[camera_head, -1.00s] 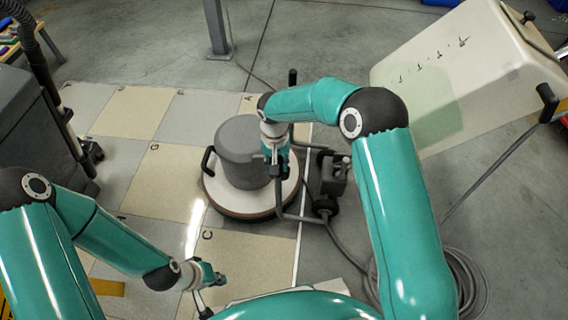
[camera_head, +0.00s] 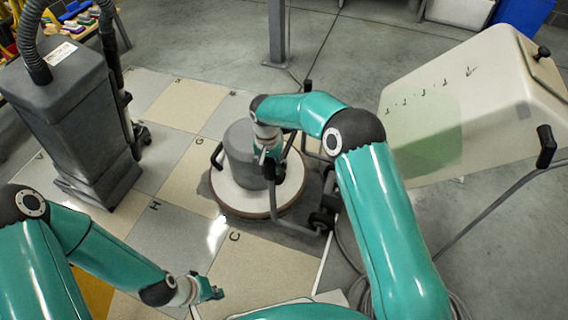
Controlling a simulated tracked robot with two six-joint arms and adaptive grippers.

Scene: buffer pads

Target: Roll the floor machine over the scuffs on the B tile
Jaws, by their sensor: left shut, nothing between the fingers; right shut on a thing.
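The floor machine (camera_head: 241,150), a grey motor drum on a round pale deck with a brown rim, stands upright on the checkered tiles. My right gripper (camera_head: 268,172) is shut on part of the machine at its right side; the exact grip is partly hidden by the arm. My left gripper (camera_head: 212,293) is shut and empty, low in the picture, apart from the machine. The C tile (camera_head: 262,268) is beige, in front of the machine. The B letter and the scuffs cannot be made out; the machine and my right arm cover much of the floor there.
A tall grey vacuum-like unit (camera_head: 68,125) with a hose stands at the left. A large beige tank on a frame (camera_head: 500,100) stands at the right. A grey post (camera_head: 277,35) rises behind. A cable trails on the floor right of the machine. Tiles left of it look clear.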

